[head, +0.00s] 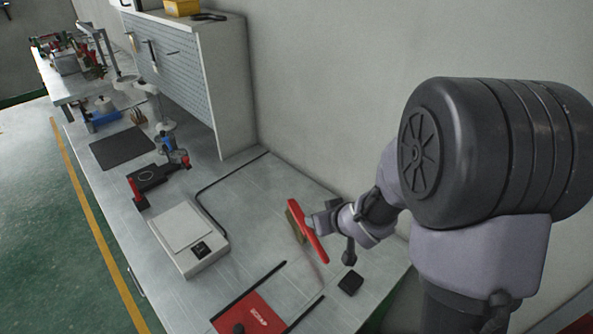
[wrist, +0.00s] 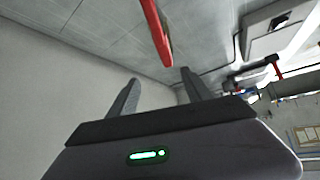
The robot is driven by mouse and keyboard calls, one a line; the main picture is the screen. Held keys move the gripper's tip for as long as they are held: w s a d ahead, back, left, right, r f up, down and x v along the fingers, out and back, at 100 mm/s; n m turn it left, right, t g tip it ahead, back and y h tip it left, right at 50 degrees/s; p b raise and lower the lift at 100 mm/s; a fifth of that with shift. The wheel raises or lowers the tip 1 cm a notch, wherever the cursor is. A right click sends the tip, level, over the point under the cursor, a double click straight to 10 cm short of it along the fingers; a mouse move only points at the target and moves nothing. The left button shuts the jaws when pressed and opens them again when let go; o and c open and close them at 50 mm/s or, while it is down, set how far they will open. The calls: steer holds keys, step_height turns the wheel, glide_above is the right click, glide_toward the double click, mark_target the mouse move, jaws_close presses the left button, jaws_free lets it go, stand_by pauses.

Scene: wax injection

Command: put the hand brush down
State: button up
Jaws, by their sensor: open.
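The hand brush has a long red back and handle (head: 312,236) and brown bristles (head: 296,222) on its left side. In the head view it is at the worktable's right part, near the wall, seemingly resting on the table on its side. My gripper (head: 311,219) is just right of it. In the wrist view my gripper (wrist: 158,86) has its two fingers spread with nothing between them. The red end of the brush (wrist: 157,35) shows beyond the fingertips, apart from them. Its bristles are hidden in that view.
A white scale (head: 190,238) stands left of the brush. A red tray marked SCRAP (head: 250,312) lies in front, with a small black block (head: 350,283) to its right. A pegboard cabinet (head: 190,75) and the wall bound the back. Bare tabletop (head: 250,215) lies left of the brush.

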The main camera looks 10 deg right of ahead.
steer(key=b, duration=0.5)
glide_toward(303, 220)
steer(key=shift+n+y, duration=0.3)
steer(key=x, duration=0.4)
steer(key=shift+w+f, duration=0.25)
steer(key=shift+w, duration=0.05)
steer(key=b+x, duration=0.2)
steer(key=x, duration=0.3)
steer(key=shift+d+f, duration=0.1)
steer(key=shift+f, duration=0.25)
steer(key=shift+w, duration=0.2)
steer(key=shift+s, duration=0.1)
steer(key=shift+r, duration=0.1)
jaws_close()
